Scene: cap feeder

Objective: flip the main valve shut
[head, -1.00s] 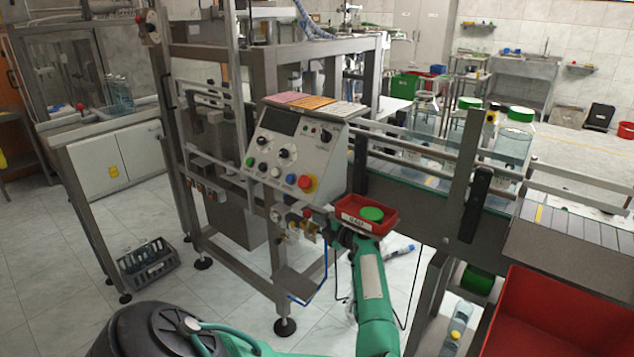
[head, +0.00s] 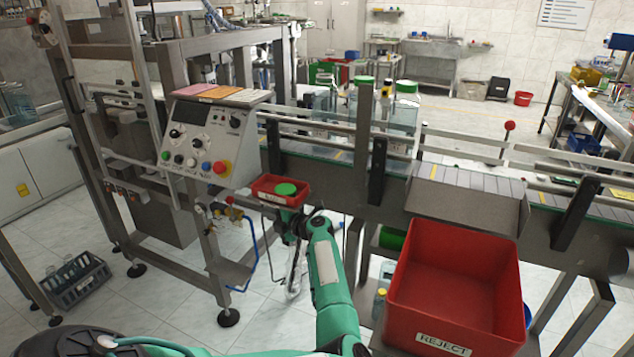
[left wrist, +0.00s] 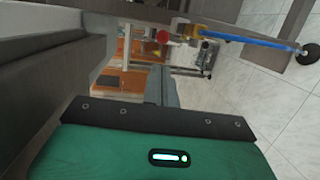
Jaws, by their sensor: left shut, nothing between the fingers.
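The valve assembly (head: 230,213), with brass fittings, a red part and a blue hose, is mounted on the machine frame under the control panel. In the left wrist view a red knob (left wrist: 162,37) and a yellow fitting (left wrist: 190,31) with the blue hose show beyond my fingers. The valve handle's exact position is too small to tell. My left gripper (head: 284,226) is right of the valve assembly, below the small red tray, apart from it and partly hidden. Its fingers (left wrist: 160,78) are shut and empty in the left wrist view. My right gripper is not in view.
The small red tray (head: 263,192) with a green cap (head: 286,189) hangs just above my left gripper. The control panel (head: 208,140) is above the valve. A red REJECT bin (head: 455,265) stands at right. A bottle crate (head: 73,284) sits on the floor at left.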

